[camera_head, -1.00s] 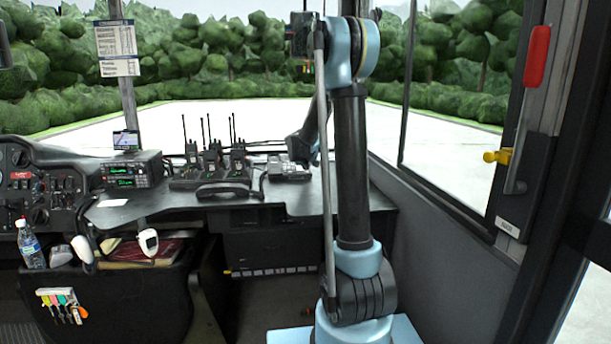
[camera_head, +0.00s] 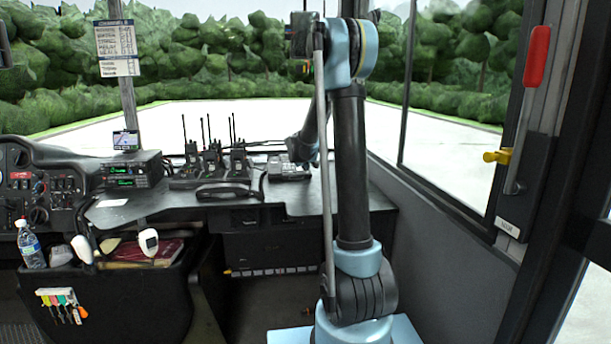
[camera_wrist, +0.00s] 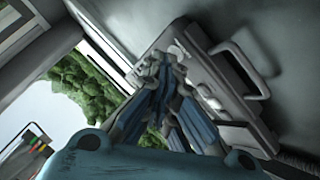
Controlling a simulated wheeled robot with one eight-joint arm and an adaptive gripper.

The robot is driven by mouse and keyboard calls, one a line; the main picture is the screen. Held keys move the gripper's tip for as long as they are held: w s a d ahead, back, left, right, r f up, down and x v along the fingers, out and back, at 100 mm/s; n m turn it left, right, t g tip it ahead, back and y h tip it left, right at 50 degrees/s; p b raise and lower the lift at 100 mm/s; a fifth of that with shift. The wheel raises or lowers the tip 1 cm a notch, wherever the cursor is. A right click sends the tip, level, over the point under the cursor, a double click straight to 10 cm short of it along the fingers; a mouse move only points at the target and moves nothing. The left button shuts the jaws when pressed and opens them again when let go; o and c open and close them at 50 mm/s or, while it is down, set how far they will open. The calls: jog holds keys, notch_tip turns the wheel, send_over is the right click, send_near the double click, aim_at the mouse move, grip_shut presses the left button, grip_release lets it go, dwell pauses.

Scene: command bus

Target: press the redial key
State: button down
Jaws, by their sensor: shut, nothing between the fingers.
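A grey desk phone (camera_head: 288,172) sits on the right part of the black dashboard shelf, partly behind my arm in the head view. In the wrist view a light grey device (camera_wrist: 205,75), apparently this phone, lies tilted across the picture with a looped handset or handle on its right side. My gripper (camera_wrist: 163,62) is shut and empty, its fingertips over the left edge of this device. I cannot tell whether the tips touch it. The redial key and any key labels cannot be made out; the fingers cover part of the face.
Several handheld radios with antennas (camera_head: 211,165) stand left of the phone. A radio unit (camera_head: 132,168) with green displays is farther left. A water bottle (camera_head: 30,246) stands at the far left. The window and its wall (camera_head: 440,215) are close on the right.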

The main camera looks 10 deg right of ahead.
aim_at(305, 173)
jog(key=shift+r, duration=0.15)
jog(key=shift+s+r, duration=0.15)
jog(key=shift+r, duration=0.4)
dwell(0.3)
jog(key=shift+s+r, duration=0.2)
jog(key=shift+r, duration=1.05)
jog(key=shift+s+r, duration=0.15)
jog(key=shift+r, duration=1.05)
